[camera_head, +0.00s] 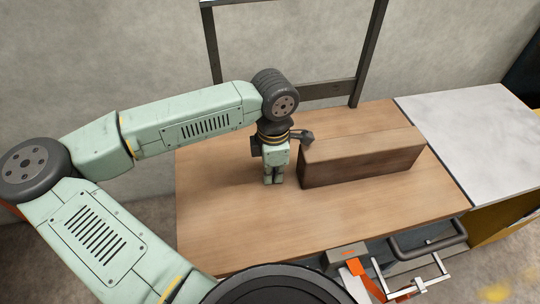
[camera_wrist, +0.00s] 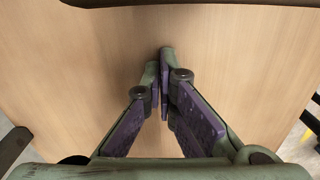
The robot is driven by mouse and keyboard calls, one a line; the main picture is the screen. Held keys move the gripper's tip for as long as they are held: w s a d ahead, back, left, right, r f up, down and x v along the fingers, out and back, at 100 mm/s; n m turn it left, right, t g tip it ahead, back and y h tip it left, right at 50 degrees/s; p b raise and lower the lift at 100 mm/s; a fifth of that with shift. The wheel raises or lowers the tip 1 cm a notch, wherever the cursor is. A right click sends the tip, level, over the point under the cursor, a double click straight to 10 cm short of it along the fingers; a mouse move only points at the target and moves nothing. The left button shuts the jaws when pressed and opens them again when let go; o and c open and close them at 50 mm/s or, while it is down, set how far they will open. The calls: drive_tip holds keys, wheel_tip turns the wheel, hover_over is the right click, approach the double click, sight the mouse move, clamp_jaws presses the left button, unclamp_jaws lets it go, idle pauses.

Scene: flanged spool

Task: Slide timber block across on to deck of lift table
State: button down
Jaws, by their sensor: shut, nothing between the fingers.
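The timber block (camera_head: 362,158) is a long brown beam lying on the wooden top (camera_head: 235,225), its right end near that top's right edge. The pale grey deck (camera_head: 480,130) adjoins the wooden top on the right, with a yellow side below it. My gripper (camera_head: 273,182) points down just left of the block's left end, low over the wooden top. A small gap appears between them. In the wrist view my gripper (camera_wrist: 163,85) has its fingers together with nothing between them, over bare wood.
A dark upright frame (camera_head: 290,91) stands behind the wooden top against a grey wall. A dark handle (camera_head: 430,243) and an orange-and-metal fitting (camera_head: 360,280) stand at the front edge. The pale deck is bare. The wooden top is clear in front of the block.

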sight(287, 178)
drive_tip(key=shift+w+d+r+p, duration=0.1)
drive_tip(key=shift+w+d+p, duration=0.15)
drive_tip(key=shift+d, duration=0.6)
drive_tip(key=shift+w+d+r+p, duration=0.1)
drive_tip(key=shift+w+d+p, duration=0.15)
drive_tip(key=shift+d, duration=0.55)
